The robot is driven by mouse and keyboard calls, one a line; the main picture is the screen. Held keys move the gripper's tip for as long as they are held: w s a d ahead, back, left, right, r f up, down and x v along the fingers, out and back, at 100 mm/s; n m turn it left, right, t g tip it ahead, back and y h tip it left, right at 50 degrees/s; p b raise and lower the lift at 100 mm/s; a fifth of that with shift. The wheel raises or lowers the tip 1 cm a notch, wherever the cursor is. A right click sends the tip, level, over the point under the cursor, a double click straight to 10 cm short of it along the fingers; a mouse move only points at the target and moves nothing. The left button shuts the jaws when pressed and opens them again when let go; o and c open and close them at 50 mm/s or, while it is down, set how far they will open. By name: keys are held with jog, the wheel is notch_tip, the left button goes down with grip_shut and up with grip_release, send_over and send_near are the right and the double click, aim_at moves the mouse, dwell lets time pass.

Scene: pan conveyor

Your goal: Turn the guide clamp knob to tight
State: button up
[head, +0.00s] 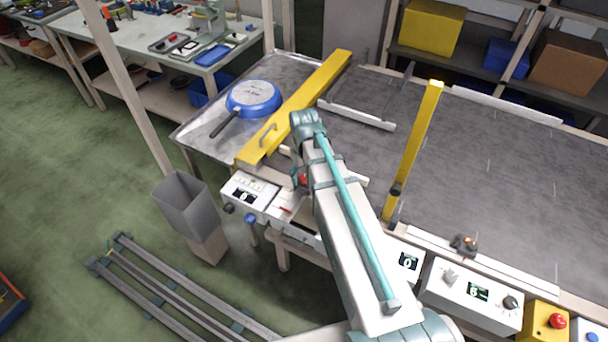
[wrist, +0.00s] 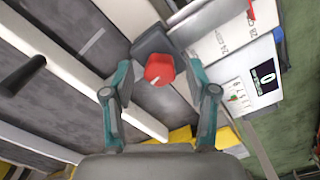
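A red knob (wrist: 159,70) with a small white mark sits on a dark block, between my gripper's fingers in the wrist view. I take it to be the guide clamp knob. A bit of red (head: 303,180) shows beside my arm in the head view, probably the same knob. My gripper (wrist: 158,67) is open, with one teal-jointed finger on each side of the knob and visible gaps between. How far the fingertips are above the knob is hard to tell. In the head view my arm hides the fingers.
A numbered scale strip (wrist: 222,38) and a white panel with a "0" display (wrist: 245,87) lie beside the knob. A yellow bar (head: 310,90) crosses the conveyor; a blue pan (head: 254,98) lies left of it. Another yellow bar (head: 412,150) stands right of my arm.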

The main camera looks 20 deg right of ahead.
aim_at(304, 177)
notch_tip(304, 177, up, 12)
dwell(0.8)
dwell(0.3)
